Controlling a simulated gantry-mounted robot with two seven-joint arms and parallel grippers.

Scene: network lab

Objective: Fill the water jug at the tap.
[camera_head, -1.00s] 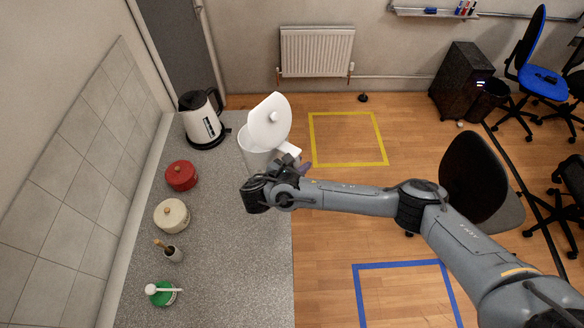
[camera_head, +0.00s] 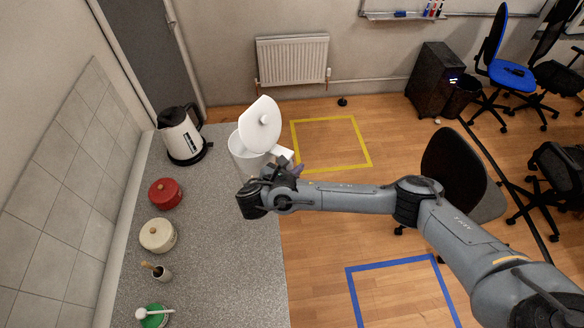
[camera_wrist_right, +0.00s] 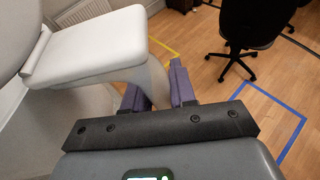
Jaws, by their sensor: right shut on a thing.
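The water jug (camera_head: 249,155) is a white, open-topped vessel with its lid (camera_head: 262,125) swung up. It is at the far right end of the grey counter. Whether its base touches the counter is hidden by my arm. My right gripper (camera_head: 295,170) is shut on the jug's handle side, to the right of the jug. In the right wrist view the white handle (camera_wrist_right: 145,75) reaches down between the purple fingers (camera_wrist_right: 160,85). The inside of the jug is too unclear to show water. No tap is in view. My left gripper is not in view.
A white and black kettle (camera_head: 181,137) stands left of the jug. A red pot (camera_head: 165,194), a cream pot (camera_head: 158,236), a small utensil pot (camera_head: 161,273) and a green item (camera_head: 154,317) line the wall side. The counter (camera_head: 225,255) is clear near its right edge.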

